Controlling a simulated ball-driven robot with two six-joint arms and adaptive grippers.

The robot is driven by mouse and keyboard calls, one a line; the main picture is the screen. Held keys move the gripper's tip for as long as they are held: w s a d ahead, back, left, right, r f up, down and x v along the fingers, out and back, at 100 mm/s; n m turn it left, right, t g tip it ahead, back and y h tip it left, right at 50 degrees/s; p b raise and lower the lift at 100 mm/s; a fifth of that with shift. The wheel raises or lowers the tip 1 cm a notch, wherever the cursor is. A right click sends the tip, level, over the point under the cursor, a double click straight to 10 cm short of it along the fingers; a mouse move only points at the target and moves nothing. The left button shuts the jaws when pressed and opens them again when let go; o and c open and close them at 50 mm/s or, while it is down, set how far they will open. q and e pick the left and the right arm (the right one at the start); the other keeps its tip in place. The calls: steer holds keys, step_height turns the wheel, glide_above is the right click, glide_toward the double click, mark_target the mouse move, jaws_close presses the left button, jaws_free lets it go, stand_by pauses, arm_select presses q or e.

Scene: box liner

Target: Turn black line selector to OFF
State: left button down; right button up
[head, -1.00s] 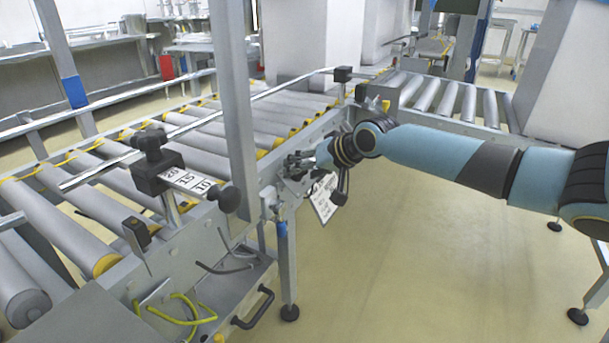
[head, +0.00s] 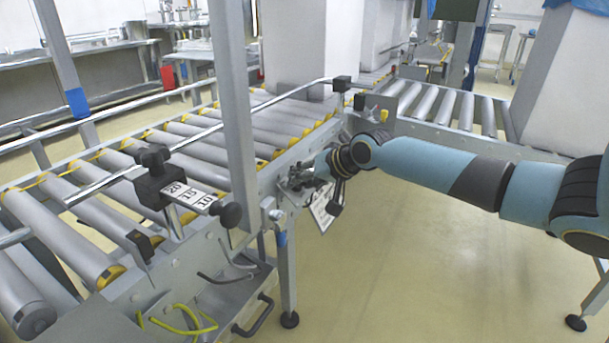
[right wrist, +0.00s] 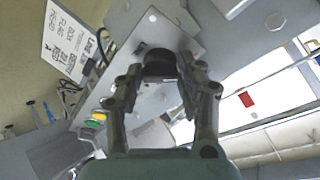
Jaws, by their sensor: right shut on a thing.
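The black line selector (right wrist: 160,64) is a dark round knob on a grey metal plate in the right wrist view. My right gripper (right wrist: 161,80) has a finger on each side of it and is shut on it. In the head view my right gripper (head: 292,181) is at the side of the roller conveyor, by its metal frame. The selector cannot be made out there, and its pointer direction is hidden. My left gripper is not in view.
A white printed sign (head: 322,208) hangs beside the right gripper. Green (right wrist: 91,124) and yellow (right wrist: 99,116) buttons sit near the selector. A grey post (head: 234,110) and a numbered scale (head: 187,194) stand left of the gripper. The floor to the right is open.

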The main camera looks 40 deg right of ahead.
steer(key=m+p, duration=0.1)
steer(key=p, duration=0.2)
steer(key=r+m+p, duration=0.1)
steer(key=m+p, duration=0.1)
steer(key=p, duration=0.1)
steer(key=shift+w+a+g+h, duration=0.1)
steer(key=shift+a+g+h, duration=0.05)
steer(key=shift+g+h, duration=0.15)
steer(key=m+p, duration=0.3)
steer(key=p, duration=0.1)
steer(key=shift+f+g+p, duration=0.1)
steer(key=shift+g+p, duration=0.2)
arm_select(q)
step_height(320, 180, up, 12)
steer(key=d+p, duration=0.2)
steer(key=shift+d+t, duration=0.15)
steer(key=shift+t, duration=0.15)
arm_select(e)
steer(key=shift+f+m, duration=0.25)
steer(key=shift+m, duration=0.85)
steer(key=o, duration=1.1)
steer(key=shift+o, duration=0.2)
